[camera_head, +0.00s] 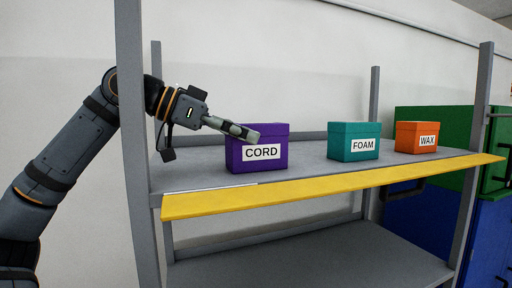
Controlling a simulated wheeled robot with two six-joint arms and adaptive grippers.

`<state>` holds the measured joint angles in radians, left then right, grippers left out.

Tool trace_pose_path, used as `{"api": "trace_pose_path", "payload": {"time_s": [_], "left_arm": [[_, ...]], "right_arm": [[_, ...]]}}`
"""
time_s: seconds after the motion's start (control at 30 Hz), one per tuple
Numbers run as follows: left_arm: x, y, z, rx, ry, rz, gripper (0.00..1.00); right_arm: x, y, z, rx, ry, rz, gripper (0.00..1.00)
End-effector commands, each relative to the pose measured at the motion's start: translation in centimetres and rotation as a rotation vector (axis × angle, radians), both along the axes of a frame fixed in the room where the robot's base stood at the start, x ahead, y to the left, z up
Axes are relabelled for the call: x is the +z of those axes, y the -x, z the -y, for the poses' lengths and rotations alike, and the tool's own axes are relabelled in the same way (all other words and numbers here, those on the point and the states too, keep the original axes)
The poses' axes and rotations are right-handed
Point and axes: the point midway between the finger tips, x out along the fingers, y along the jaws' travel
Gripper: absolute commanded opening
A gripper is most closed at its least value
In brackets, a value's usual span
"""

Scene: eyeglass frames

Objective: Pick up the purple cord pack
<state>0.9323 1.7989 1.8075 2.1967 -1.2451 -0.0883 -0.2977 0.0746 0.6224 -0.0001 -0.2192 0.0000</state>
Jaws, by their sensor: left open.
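The purple cord pack (258,154) is a box with a white "CORD" label, standing upright on the upper grey shelf near its left end. My left gripper (247,133) reaches in from the left, with its fingertips in front of the upper part of the purple box. The gripper is open and holds nothing. Whether a finger touches the box cannot be told. The fingers hide a small part of the box's upper front. My right gripper is not in view.
A teal "FOAM" box (353,142) and an orange "WAX" box (416,137) stand further right on the shelf. A yellow strip (330,184) runs along the shelf's front edge. A grey post (133,150) rises at the left, close to my arm. The lower shelf (320,262) looks empty.

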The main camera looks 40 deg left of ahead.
Motion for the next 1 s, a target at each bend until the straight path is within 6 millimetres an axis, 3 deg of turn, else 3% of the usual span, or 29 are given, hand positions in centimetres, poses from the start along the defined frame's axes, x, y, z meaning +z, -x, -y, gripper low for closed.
{"api": "trace_pose_path", "payload": {"time_s": [0.17,0.4,0.87,1.0], "left_arm": [[-0.9,-2.0,0.9,0.0,0.0,-0.001,0.88],[-1.0,-2.2,1.0,0.001,0.0,0.001,0.88],[-1.0,-2.1,1.0,0.001,0.0,0.001,0.25],[-1.0,-2.1,1.0,0.001,0.0,0.001,0.23]], "right_arm": [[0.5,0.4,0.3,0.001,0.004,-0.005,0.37],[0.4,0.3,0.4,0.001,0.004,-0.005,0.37],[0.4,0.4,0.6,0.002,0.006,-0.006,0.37],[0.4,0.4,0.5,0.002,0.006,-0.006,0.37]]}}
